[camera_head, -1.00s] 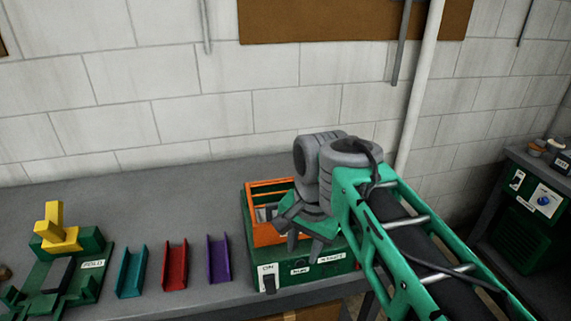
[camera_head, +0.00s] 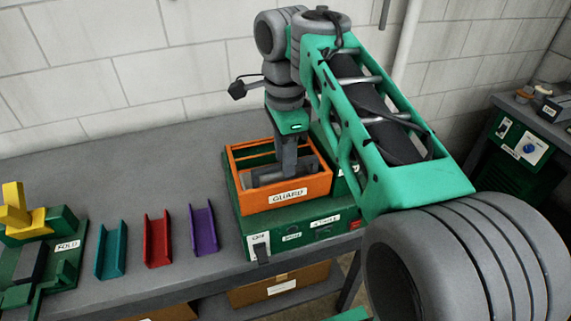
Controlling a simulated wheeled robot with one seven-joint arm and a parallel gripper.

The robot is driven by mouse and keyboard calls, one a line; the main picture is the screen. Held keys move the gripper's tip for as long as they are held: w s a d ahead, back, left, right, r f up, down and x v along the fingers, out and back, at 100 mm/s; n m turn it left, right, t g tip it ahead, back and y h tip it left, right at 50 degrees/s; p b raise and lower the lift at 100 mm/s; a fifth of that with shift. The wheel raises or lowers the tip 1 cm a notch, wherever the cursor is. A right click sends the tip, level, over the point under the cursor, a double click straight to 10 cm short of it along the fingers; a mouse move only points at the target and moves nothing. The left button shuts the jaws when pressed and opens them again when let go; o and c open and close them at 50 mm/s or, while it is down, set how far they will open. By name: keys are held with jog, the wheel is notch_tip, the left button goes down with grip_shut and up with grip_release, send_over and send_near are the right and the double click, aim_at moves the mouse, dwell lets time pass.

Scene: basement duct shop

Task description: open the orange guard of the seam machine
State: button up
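The orange guard (camera_head: 266,201) is a box-like frame with a white GUARD label on its front. It sits low on top of the green seam machine (camera_head: 285,243), with grey parts showing inside it. The machine's front has an ON label beside a dark lever and other small labels. My gripper (camera_head: 287,170) points straight down at the guard, its grey fingers over or inside the frame; I cannot tell whether they touch it. The fingers overlap in this view, so their opening does not show. My arm hides the machine's right rear.
Teal (camera_head: 111,250), red (camera_head: 158,239) and purple (camera_head: 203,228) channels lie on the grey bench (camera_head: 150,155) left of the machine. A green FOLD device (camera_head: 68,252) with a yellow handle stands at far left. Cardboard boxes (camera_head: 283,284) sit below. A second green machine (camera_head: 517,150) stands at right.

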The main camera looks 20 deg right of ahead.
grip_shut()
dwell(0.3)
dwell(1.1)
